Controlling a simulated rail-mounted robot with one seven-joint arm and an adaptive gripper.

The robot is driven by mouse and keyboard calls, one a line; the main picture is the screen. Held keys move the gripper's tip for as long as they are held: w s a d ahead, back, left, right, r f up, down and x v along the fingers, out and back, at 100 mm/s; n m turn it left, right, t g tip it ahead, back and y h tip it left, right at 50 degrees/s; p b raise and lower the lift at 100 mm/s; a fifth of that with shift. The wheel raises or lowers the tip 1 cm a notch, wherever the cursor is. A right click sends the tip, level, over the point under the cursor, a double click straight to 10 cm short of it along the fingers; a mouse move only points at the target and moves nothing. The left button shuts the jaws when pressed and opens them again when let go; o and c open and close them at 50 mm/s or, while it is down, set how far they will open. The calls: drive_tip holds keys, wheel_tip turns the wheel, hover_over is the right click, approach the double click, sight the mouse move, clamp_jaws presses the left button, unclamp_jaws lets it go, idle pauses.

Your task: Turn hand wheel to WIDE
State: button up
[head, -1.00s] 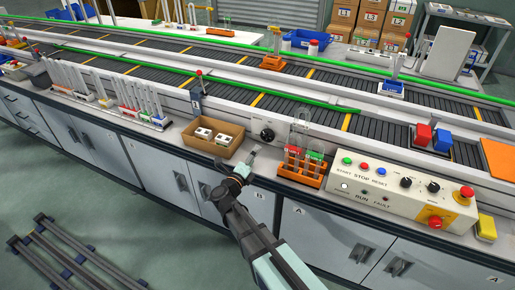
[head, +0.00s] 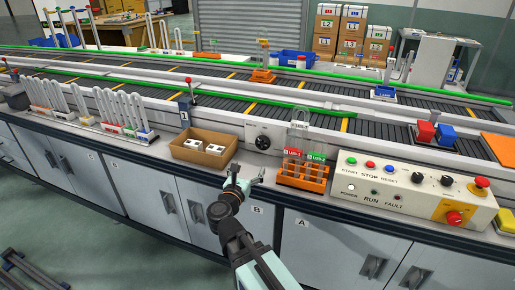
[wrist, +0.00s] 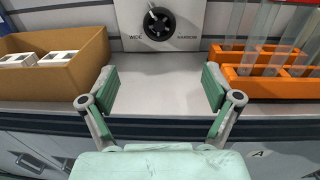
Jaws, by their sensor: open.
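The hand wheel (head: 263,142) is a small black round knob on a light plate on the conveyor's front side. In the wrist view the hand wheel (wrist: 158,23) sits at the top centre, with WIDE printed at its lower left and NARROW at its lower right. A small white mark shows near its hub; I cannot tell its exact setting. My gripper (head: 247,181) is in front of and below the wheel, apart from it. In the wrist view my gripper (wrist: 160,90) is open and empty, its green pads spread over the bench's front edge.
A cardboard box (head: 222,157) with white blocks stands left of the wheel. An orange rack (head: 302,180) with tubes stands close on the right. The control panel (head: 405,190) is further right. The bench between box and rack is clear.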

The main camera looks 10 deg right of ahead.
sight(262, 145)
drive_tip(key=x, duration=1.5)
drive_tip(key=shift+w+d, duration=0.15)
drive_tip(key=shift+w, duration=0.15)
drive_tip(key=shift+r, duration=0.1)
drive_tip(key=c, duration=1.1)
